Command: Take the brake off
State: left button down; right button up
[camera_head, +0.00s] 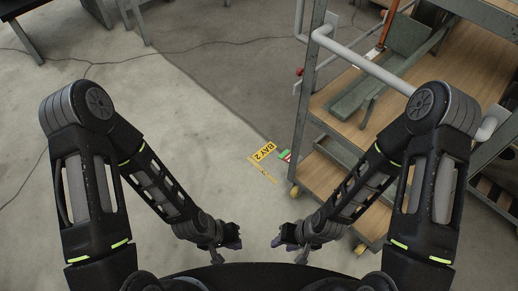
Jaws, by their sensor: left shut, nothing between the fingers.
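A cart (320,103) with wooden shelves and a grey metal frame stands at the right. A small green and red piece (286,155), possibly its brake pedal, is low at the cart's near left corner, just above the floor. It is too small to tell its position. My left gripper (222,250) is at the bottom centre, shut and empty, apart from the cart. My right gripper (298,250) is to its right, also apart from the cart. Its fingers are too small and dark to tell open from shut.
A yellow BAY 2 floor sign (262,152) lies beside the cart's corner. The cart has a pale push handle (365,66) and yellow casters (294,191). A grey metal part (385,82) lies on its shelf. A thin cable crosses the floor.

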aim_at(286, 156)
jog(key=i+j+u, duration=0.95)
jog(key=i+z, duration=0.3)
jog(key=z, duration=0.15)
jog(key=i+j+z, duration=0.1)
jog(key=i+z, duration=0.5)
jog(key=z, duration=0.3)
jog(key=i+z, duration=0.15)
jog(key=z, duration=0.3)
jog(key=i+z, duration=0.1)
jog(key=z, duration=0.35)
jog(key=i+j+z, duration=0.1)
jog(key=z, duration=0.3)
jog(key=i+j+z, duration=0.1)
jog(key=z, duration=0.35)
jog(key=i+j+z, duration=0.1)
jog(key=z, duration=0.15)
jog(key=i+j+z, duration=0.2)
jog(key=j, duration=0.15)
jog(key=k, duration=0.1)
